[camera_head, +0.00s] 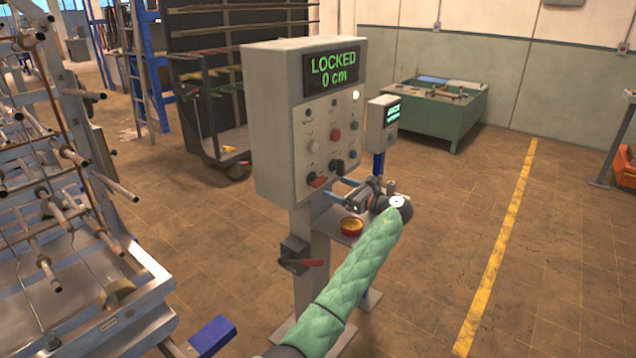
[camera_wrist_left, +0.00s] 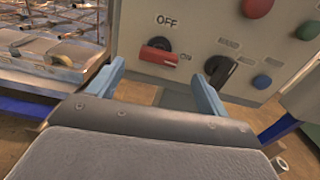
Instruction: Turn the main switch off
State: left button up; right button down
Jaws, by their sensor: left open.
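The control cabinet (camera_head: 281,130) has a panel with a display reading "LOCKED 0 cm". The main switch (camera_head: 317,182), a red handle on a dark base, is at the panel's lower left. In the left wrist view the red handle (camera_wrist_left: 158,54) lies roughly level, with "OFF" above it and "ON" by its right end. My left gripper (camera_head: 337,187) is open in front of the panel's lower edge. In the wrist view its blue fingers (camera_wrist_left: 156,72) stand apart on either side of the handle, with no visible contact. My right gripper is not in view.
A black knob (camera_wrist_left: 220,72) sits close to the right finger; a red and a blue button are farther right. Below the panel are a small shelf with a yellow-red bowl (camera_head: 352,226) and a red-handled lever (camera_head: 302,262).

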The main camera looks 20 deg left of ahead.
aim_at(323, 181)
pick_arm(q)
jog(key=shift+a+r+m, duration=0.15)
jog(key=shift+a+m, duration=0.15)
jog(key=shift+a, duration=0.2)
jog(key=p+x, duration=0.3)
jog(key=x, duration=0.2)
jog(key=shift+w+a, duration=0.25)
jog(key=shift+a, duration=0.1)
jog(key=shift+w+a, duration=0.2)
jog(key=shift+a, duration=0.35)
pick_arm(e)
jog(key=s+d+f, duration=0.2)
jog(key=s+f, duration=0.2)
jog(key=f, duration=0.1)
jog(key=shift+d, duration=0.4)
pick_arm(q)
jog(key=shift+c, duration=0.2)
jog(key=c, duration=0.9)
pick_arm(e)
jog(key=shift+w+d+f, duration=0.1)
